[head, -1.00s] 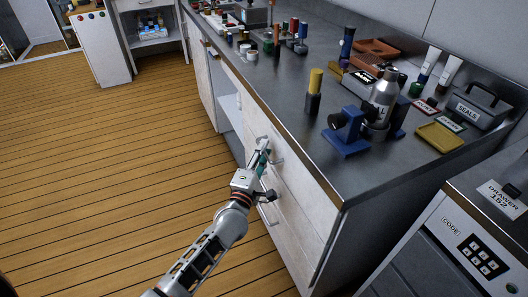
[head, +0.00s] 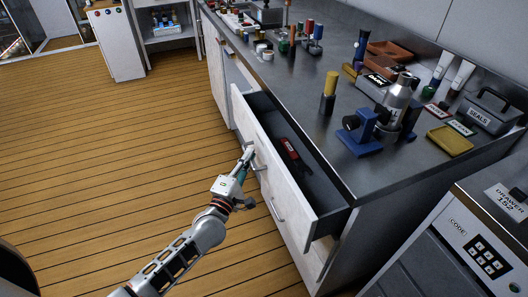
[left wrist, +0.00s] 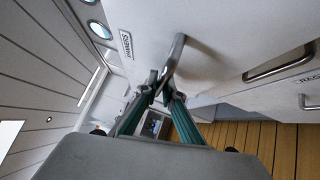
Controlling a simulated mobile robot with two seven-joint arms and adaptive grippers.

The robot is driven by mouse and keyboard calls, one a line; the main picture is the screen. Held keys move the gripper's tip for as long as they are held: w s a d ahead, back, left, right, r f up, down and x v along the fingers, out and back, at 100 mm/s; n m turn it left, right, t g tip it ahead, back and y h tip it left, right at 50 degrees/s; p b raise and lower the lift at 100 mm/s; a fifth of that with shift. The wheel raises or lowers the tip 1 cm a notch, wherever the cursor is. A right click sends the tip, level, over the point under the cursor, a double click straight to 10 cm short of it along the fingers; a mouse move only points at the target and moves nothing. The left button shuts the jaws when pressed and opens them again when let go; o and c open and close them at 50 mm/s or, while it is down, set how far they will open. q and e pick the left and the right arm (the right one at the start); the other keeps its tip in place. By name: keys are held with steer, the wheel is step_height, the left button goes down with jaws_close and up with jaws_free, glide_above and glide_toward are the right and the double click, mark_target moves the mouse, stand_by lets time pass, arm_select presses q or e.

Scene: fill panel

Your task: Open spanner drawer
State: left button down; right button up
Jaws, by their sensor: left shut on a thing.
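The spanner drawer (head: 272,150) is the top drawer under the dark metal worktop. It stands pulled out from the cabinet, its dark inside visible with a red and dark tool (head: 291,152) in it. My left gripper (head: 246,158) is at the drawer front, shut on the drawer's bar handle (left wrist: 175,55). In the left wrist view, the fingers (left wrist: 160,88) close around one part of the handle, beside a small label (left wrist: 126,45) that seems to read SPANNERS. My right gripper is not in view.
Another drawer with its handle (head: 277,210) is below. The worktop (head: 300,110) carries a blue clamp stand (head: 358,135), a yellow-topped cylinder (head: 330,85), a yellow tray (head: 450,139) and a SEALS box (head: 490,110). A keypad cabinet (head: 480,245) stands at right. The wooden floor at left is clear.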

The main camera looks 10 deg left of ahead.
arm_select(q)
steer(key=s+a+p, duration=0.1)
steer(key=s+a, duration=0.6)
steer(key=a, duration=0.3)
steer(key=s+a+p, duration=0.1)
steer(key=s+a, duration=0.7)
steer(key=a, duration=0.3)
steer(key=shift+s, duration=0.15)
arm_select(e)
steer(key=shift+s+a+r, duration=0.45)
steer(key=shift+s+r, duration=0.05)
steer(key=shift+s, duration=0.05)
arm_select(q)
steer(key=c, duration=2.2)
jaws_free()
steer(key=shift+o, duration=0.2)
steer(key=shift+s, duration=0.1)
steer(key=v, duration=1.1)
steer(key=shift+s, duration=0.4)
